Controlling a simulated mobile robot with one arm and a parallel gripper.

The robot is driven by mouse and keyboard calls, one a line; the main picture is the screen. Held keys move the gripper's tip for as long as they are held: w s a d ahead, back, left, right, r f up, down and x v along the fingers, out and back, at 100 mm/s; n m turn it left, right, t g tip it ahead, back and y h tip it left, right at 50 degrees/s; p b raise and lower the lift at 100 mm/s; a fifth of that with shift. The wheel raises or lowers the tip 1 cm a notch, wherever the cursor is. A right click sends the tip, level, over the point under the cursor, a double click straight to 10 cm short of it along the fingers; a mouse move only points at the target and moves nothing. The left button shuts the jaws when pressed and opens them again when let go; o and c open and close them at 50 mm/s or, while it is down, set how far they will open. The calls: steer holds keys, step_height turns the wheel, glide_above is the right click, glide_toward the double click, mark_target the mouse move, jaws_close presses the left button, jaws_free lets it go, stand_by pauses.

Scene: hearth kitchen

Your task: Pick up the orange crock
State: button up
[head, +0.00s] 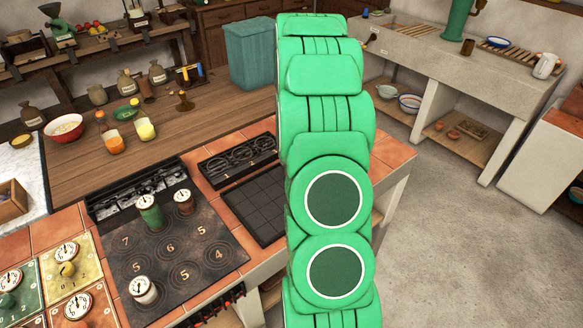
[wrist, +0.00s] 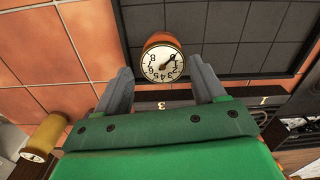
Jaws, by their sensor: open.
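The orange crock (wrist: 153,42) shows in the wrist view, with a white dial face on its end towards the camera. It stands at the border of the orange tiles and a dark grid panel. My gripper (wrist: 161,70) is open, with one grey finger to each side of the crock's near edge. Nothing is held, and I cannot tell whether the fingers touch the crock. In the head view my green arm covers the middle, and neither the orange crock nor the gripper's fingers can be seen there.
Green (head: 150,212), brown (head: 184,203) and cream (head: 143,291) dial-topped crocks stand on the numbered dark plate (head: 215,225). Beside it lies a dark grid panel (head: 256,205). Bottles and a red bowl (head: 65,128) stand on the wooden counter behind. Open floor (head: 440,240) lies to the right.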

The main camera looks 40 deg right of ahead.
steer(key=shift+s+a+f, duration=0.1)
steer(key=shift+f, duration=1.4)
steer(key=shift+a+f, duration=0.1)
steer(key=shift+f, duration=1.4)
steer(key=c, duration=1)
steer(key=shift+r, duration=0.1)
steer(key=shift+r, duration=0.45)
step_height(320, 180, up, 2)
steer(key=shift+r, duration=0.25)
steer(key=s+a+r, duration=0.2)
steer(key=s+r, duration=0.1)
steer(key=s, duration=0.1)
steer(key=s+a+r, duration=0.2)
steer(key=s+r, duration=0.1)
steer(key=s, duration=0.1)
steer(key=s+a+r, duration=0.3)
steer(key=s, duration=0.1)
steer(key=shift+r, duration=0.25)
